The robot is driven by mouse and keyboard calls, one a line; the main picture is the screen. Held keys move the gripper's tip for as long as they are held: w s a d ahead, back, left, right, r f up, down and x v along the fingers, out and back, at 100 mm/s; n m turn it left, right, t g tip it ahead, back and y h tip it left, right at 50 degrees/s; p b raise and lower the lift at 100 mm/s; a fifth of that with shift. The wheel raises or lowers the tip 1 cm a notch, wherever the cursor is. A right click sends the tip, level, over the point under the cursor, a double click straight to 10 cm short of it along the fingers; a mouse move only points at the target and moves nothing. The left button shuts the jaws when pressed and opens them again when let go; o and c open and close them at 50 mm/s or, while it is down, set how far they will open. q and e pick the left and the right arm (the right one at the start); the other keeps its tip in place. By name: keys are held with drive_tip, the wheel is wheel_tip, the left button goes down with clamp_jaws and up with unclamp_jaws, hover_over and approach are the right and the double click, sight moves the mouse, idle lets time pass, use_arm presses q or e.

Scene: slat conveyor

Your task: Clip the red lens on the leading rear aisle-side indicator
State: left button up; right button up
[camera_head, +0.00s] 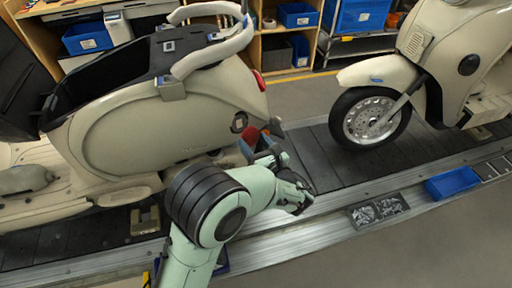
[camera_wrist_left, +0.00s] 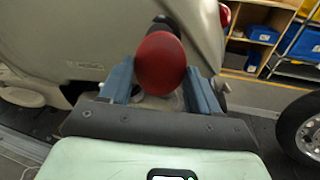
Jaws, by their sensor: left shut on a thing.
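A red lens (camera_head: 250,135) is held between the blue fingers of my left gripper (camera_head: 246,148), close to the rear side of the cream scooter (camera_head: 150,130). In the left wrist view the round red lens (camera_wrist_left: 160,63) sits between the two blue fingers (camera_wrist_left: 162,88). A dark round indicator mount (camera_head: 239,122) shows on the scooter's rear flank just above the lens. In the wrist view a dark part (camera_wrist_left: 166,24) shows behind the lens's top edge; whether they touch I cannot tell. My right gripper is not in view.
A red tail lamp (camera_head: 260,80) sits on the scooter's rear. A second cream scooter (camera_head: 440,70) stands to the right on the slat conveyor (camera_head: 315,150). A blue tray (camera_head: 452,182) and a parts tray (camera_head: 378,210) lie along the near rail. Shelves with blue bins (camera_head: 298,14) stand behind.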

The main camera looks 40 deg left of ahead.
use_arm(q)
drive_tip(key=b+x, duration=0.1)
drive_tip(key=x, duration=0.2)
drive_tip(key=shift+a+f, duration=0.1)
drive_tip(key=shift+a, duration=0.15)
drive_tip(key=shift+x, duration=1.25)
drive_tip(key=shift+w, duration=0.1)
drive_tip(key=shift+a, duration=0.2)
drive_tip(key=o, duration=1.1)
drive_tip(key=p+v, duration=0.1)
drive_tip(key=v, duration=1.2)
drive_tip(key=shift+d, duration=0.25)
